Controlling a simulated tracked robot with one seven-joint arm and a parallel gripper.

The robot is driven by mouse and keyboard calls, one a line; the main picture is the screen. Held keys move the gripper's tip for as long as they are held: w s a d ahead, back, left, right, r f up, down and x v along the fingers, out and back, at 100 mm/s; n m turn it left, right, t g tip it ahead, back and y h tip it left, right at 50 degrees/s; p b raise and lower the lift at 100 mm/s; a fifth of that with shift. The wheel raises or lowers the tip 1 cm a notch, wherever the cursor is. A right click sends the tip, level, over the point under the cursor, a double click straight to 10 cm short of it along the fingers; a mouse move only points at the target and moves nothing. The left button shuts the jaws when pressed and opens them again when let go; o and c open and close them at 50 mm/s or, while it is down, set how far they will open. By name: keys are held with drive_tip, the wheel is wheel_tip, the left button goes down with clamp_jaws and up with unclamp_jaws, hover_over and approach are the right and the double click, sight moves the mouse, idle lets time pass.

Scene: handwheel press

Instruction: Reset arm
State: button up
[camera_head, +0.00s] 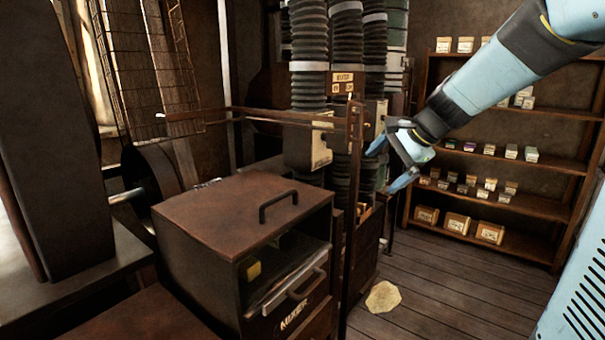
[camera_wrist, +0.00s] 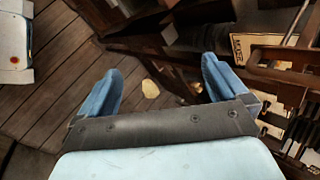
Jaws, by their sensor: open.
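My gripper (camera_head: 388,165) hangs from my light-blue arm, which comes in from the upper right in the head view. Its two blue fingers are apart with nothing between them. In the wrist view my gripper (camera_wrist: 162,92) also shows open and empty, with plank floor beyond it. In the head view the fingers appear in front of or beside the ribbed dark columns (camera_head: 347,50). I cannot tell the exact gap to them.
A brown mixer box (camera_head: 230,220) with a top handle stands at centre left, its front partly open on a yellow block (camera_head: 250,269). Shelves (camera_head: 500,168) with small boxes stand at the right. A pale patch (camera_head: 383,297) lies on the otherwise clear plank floor (camera_head: 450,290).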

drive_tip(key=s+d+f+n+h, duration=0.1)
drive_tip(key=s+n, duration=0.5)
drive_tip(key=s, duration=0.6)
drive_tip(key=s+d+f+n+h, duration=0.1)
drive_tip(key=s+n+h, duration=0.3)
drive_tip(key=s, duration=0.8)
drive_tip(key=shift+d+f+n, duration=0.4)
drive_tip(key=shift+f+n, duration=0.15)
drive_tip(key=shift+n, duration=0.55)
